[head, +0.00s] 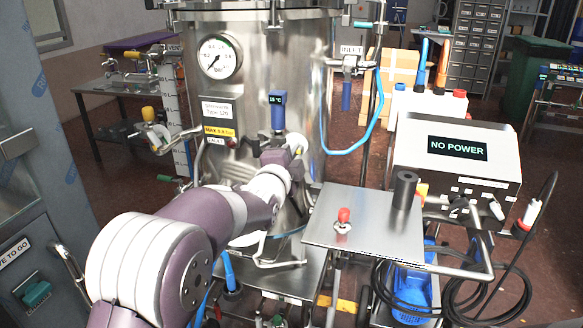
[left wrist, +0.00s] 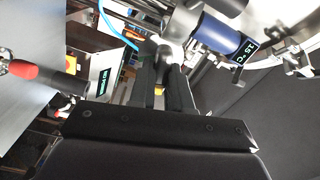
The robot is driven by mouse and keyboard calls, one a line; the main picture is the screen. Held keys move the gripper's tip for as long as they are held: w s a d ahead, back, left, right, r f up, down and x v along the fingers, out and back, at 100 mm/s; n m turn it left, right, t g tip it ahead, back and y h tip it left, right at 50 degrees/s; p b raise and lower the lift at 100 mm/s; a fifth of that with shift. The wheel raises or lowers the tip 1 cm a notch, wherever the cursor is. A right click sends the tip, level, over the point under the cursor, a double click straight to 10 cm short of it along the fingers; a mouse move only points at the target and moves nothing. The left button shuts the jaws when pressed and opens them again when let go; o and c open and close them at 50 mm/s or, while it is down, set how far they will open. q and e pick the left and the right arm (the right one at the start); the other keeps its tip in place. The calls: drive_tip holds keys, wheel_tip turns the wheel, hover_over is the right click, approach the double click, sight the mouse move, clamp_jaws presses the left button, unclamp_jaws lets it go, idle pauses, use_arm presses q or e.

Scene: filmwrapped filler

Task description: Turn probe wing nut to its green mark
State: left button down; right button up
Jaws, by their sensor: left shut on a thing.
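The temperature probe (head: 277,112), a blue cylinder with a small lit display, stands out from the steel tank (head: 265,60). My left gripper (head: 287,152) is at the tank wall just below the probe. In the left wrist view the probe (left wrist: 218,38) lies right of and beyond the dark fingers (left wrist: 165,72). The fingers are close together and shut on a small part at the probe's mount, which looks to be the wing nut; they cover most of it. I cannot make out its green mark. My right gripper is in neither view.
A steel shelf (head: 325,232) with a red-topped part (head: 344,215) and a black cylinder (head: 404,190) is right of my left arm. A box reading NO POWER (head: 457,148) stands behind it. A blue hose (head: 365,140) hangs beside the tank.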

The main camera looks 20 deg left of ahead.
use_arm(q)
drive_tip(key=shift+a+f+m+b, duration=0.1)
drive_tip(key=shift+f+m+b, duration=0.05)
drive_tip(key=shift+m+b, duration=3.65)
drive_tip(key=shift+f+m+b, duration=0.15)
drive_tip(key=shift+m+b, duration=3.25)
drive_tip(key=shift+b, duration=0.8)
drive_tip(key=c, duration=1.1)
unclamp_jaws()
drive_tip(key=shift+o, duration=0.2)
drive_tip(key=s+b, duration=0.2)
drive_tip(key=s, duration=1)
drive_tip(key=shift+s+a, duration=0.25)
drive_tip(key=shift+s, duration=0.1)
